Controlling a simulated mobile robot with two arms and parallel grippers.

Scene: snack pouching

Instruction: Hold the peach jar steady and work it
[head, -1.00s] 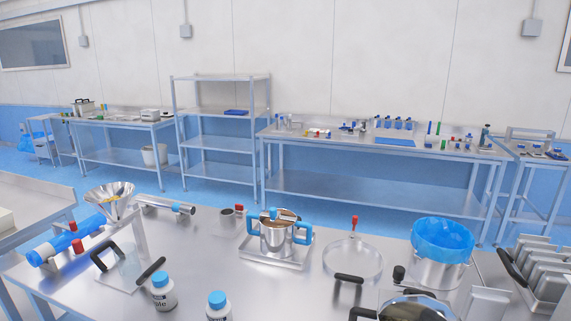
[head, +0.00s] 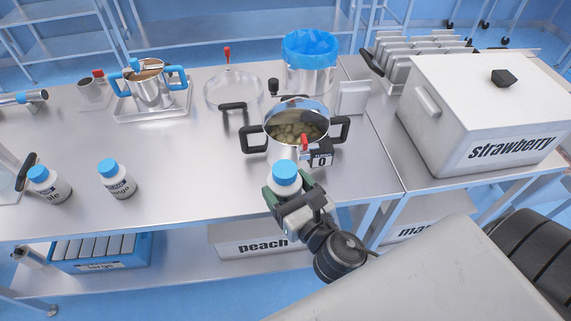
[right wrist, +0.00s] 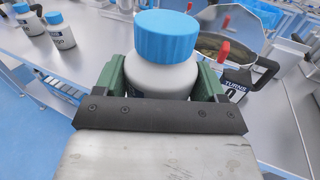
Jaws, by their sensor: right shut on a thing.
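The peach jar (head: 286,181) is white with a ribbed blue lid, and its label faces away from me. My right gripper (head: 287,194) is shut around its body, holding it upright at the table's front edge. In the right wrist view the jar (right wrist: 160,77) sits between the green fingers of the gripper (right wrist: 158,85), with the lid on and clear above them. I cannot tell whether its base touches the table. My left gripper is not in view.
A pot with black handles (head: 296,135) and a counter reading 0 (head: 320,158) stand just behind the jar. Two similar blue-lidded jars (head: 117,179) (head: 48,186) stand to the left. A large strawberry box (head: 480,110) is at right. The table's front middle is clear.

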